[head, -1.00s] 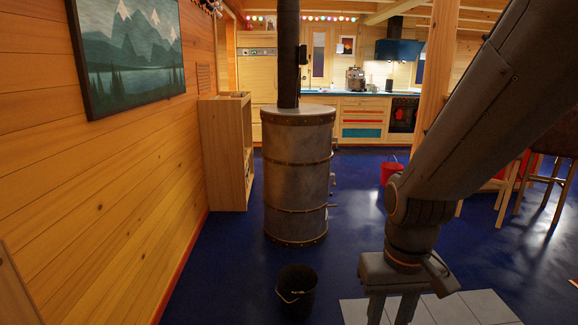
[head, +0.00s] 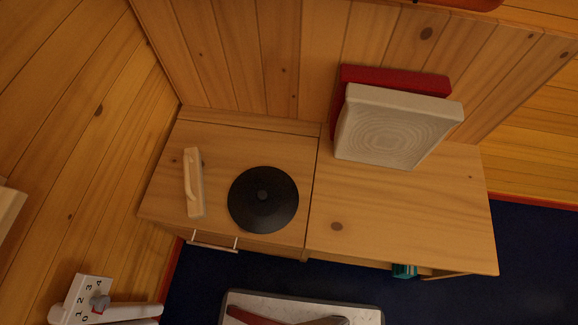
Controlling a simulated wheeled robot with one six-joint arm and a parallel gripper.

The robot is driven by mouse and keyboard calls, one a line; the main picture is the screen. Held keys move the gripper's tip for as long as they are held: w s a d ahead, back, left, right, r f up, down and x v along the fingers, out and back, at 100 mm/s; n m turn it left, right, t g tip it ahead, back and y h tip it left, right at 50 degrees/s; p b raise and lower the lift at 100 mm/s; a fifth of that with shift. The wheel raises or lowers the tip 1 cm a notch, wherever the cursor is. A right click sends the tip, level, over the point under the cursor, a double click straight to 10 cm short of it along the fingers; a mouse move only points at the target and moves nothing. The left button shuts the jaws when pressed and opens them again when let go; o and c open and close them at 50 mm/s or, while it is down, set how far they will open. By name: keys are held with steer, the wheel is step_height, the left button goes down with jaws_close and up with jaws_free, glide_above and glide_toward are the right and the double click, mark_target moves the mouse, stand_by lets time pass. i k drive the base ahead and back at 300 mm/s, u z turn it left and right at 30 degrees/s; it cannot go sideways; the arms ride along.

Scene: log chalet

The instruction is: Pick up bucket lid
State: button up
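A round black lid (head: 263,215) with a small knob in its middle lies flat on the left part of a low wooden cabinet top (head: 350,200), near its front edge. It looks like the bucket lid. My gripper is not in view now, so its state does not show. The bucket is not in view now either.
A pale, narrow block-like object (head: 194,185) lies left of the lid. A white square object (head: 393,130) and a red one (head: 440,82) stand against the plank wall. A numbered white dial fitting (head: 85,300) is at lower left. A dark-rimmed pale surface (head: 375,315) is below the cabinet.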

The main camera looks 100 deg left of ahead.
mark_target(262, 200)
steer(key=u, duration=4.3)
steer(key=i, duration=0.05)
steer(key=z, duration=0.25)
